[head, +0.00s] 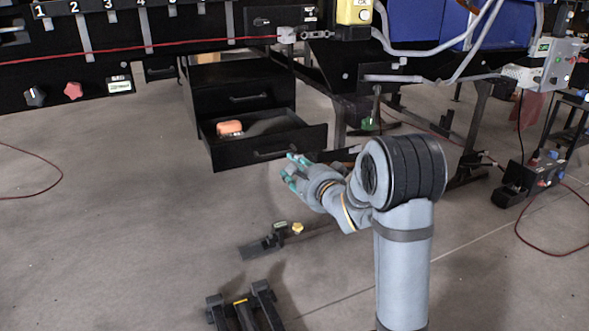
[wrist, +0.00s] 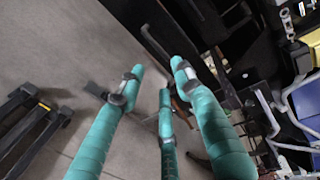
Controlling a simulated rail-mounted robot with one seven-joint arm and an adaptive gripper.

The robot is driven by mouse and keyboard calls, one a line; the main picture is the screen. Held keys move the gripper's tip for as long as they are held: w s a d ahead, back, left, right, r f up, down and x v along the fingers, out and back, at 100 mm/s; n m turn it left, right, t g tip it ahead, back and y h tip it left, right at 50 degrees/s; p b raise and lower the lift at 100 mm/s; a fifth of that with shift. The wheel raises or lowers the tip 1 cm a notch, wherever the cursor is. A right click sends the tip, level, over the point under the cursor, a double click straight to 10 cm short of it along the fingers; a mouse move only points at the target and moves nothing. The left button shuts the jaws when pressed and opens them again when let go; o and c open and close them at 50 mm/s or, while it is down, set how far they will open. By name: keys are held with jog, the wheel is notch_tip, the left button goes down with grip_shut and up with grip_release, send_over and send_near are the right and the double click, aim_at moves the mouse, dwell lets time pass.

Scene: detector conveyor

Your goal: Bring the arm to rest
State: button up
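My gripper (head: 292,173) has teal fingers and is at the end of my grey arm, in front of the open drawer and to the left of my arm's dark, ribbed joint. In the wrist view my gripper (wrist: 157,72) shows three teal fingers spread apart with nothing between them. The fingers point toward the dark cabinet and the floor. The arm is bent, with its forearm reaching left. No held object shows in either view.
A black drawer unit (head: 243,97) has its bottom drawer (head: 268,150) pulled out, with an orange object (head: 229,128) inside. A conveyor frame with a blue part (head: 415,22) stands behind. A control box (head: 556,64) is at right. Open floor (head: 110,220) lies left.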

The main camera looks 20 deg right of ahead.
aim_at(277, 155)
jog(key=x, duration=1.2)
jog(key=shift+w, duration=0.45)
jog(key=shift+f, duration=0.15)
